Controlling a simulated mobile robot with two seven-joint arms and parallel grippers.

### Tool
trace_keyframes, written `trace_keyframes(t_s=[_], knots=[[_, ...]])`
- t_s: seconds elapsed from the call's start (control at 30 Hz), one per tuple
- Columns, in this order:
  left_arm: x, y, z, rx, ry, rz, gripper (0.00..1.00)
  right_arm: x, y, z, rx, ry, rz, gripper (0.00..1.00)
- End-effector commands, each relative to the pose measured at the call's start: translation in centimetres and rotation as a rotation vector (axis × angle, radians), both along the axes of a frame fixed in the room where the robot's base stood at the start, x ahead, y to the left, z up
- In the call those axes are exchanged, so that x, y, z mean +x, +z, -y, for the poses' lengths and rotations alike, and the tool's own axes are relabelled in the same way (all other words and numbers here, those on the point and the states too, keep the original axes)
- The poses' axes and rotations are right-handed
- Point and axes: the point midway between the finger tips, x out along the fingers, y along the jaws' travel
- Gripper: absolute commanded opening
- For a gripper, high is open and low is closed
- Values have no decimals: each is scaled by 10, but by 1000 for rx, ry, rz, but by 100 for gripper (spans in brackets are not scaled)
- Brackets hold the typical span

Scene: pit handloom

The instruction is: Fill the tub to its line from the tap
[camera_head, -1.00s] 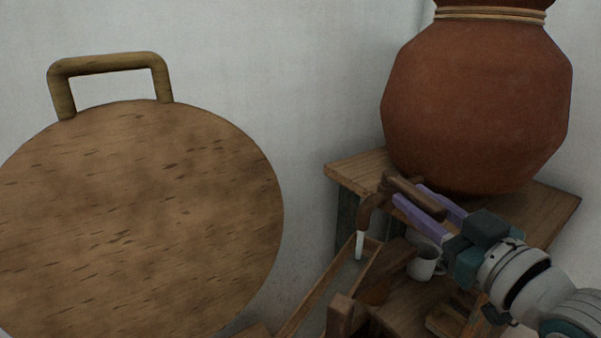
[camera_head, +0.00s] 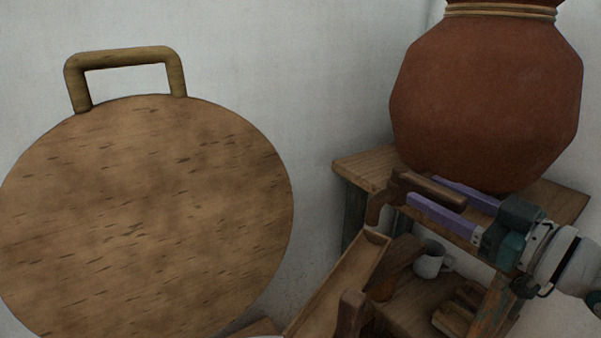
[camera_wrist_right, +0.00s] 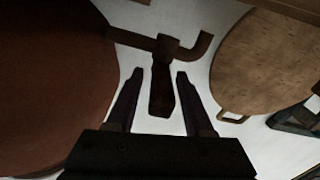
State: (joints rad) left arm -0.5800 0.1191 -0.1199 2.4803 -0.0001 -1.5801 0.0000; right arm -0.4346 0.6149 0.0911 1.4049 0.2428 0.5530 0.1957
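A brown tap (camera_head: 380,207) projects from below the big clay pot (camera_head: 487,100), its spout bent downward. No water stream shows under it. Its lever (camera_head: 432,189) lies between the two purple fingers of my right gripper (camera_head: 462,206). In the right wrist view, the lever (camera_wrist_right: 161,92) stands between the fingers with a gap on each side, so the gripper is open around it. A wooden trough-like piece (camera_head: 338,285) slants below the spout; I cannot tell whether it belongs to the tub. No tub or fill line is clearly visible. My left gripper is out of view.
The pot stands on a wooden stand (camera_head: 362,168) by the wall. A large round wooden board with a handle (camera_head: 150,220) fills the left side.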

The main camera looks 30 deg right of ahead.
Motion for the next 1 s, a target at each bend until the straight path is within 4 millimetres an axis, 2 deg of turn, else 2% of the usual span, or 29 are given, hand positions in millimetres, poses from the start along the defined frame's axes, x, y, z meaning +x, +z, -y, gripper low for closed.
trace_keyframes(t_s=[0.37, 0.47, 0.8, 1.0], knots=[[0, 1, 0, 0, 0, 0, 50, -4, 1, 0, 1, 0, 1, 61], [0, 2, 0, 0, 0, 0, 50, -16, 0, 0, 1, 1, -1, 61], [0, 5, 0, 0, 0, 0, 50, -81, 0, 3, 0, 0, -2, 61], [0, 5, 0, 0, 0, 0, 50, -98, 1, 3, 1, 0, 2, 61]])
